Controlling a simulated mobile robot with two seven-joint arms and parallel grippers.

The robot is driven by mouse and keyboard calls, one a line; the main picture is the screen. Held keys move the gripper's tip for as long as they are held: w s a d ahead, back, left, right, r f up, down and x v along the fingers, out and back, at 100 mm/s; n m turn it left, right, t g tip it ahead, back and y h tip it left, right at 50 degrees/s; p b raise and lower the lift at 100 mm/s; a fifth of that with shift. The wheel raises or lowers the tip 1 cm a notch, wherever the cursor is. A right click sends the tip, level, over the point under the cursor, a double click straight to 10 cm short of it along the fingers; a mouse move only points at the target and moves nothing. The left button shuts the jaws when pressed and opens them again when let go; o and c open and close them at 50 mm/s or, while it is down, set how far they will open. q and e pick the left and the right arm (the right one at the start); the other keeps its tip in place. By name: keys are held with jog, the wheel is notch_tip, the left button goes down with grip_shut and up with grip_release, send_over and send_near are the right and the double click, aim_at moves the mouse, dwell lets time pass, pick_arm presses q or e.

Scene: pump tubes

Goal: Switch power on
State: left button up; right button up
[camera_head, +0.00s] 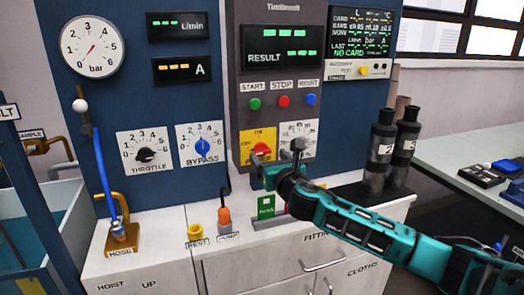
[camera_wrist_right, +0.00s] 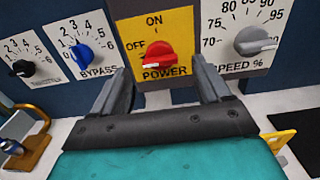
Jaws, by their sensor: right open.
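The yellow power panel (camera_head: 257,134) is on the front of the test stand, and its knob is partly hidden by my right gripper in the head view. In the right wrist view the red power knob (camera_wrist_right: 160,53) shows clearly. Its white pointer is turned left, at the OFF side, with ON marked above. My right gripper (camera_wrist_right: 163,82) is open and empty. Its two fingers stand on either side of the knob's lower area, and I see no finger touching the knob. My left gripper is not in view.
The bypass dial (camera_wrist_right: 82,55) is left of the power panel and the speed knob (camera_wrist_right: 252,42) is right of it. Start, stop and reset buttons (camera_head: 283,101) sit above. Two dark cylinders (camera_head: 378,152) stand on the counter at right. Gauges and displays are higher up.

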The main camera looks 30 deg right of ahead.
aim_at(264, 151)
jog(key=shift+x, duration=2.9)
jog(key=c, duration=1)
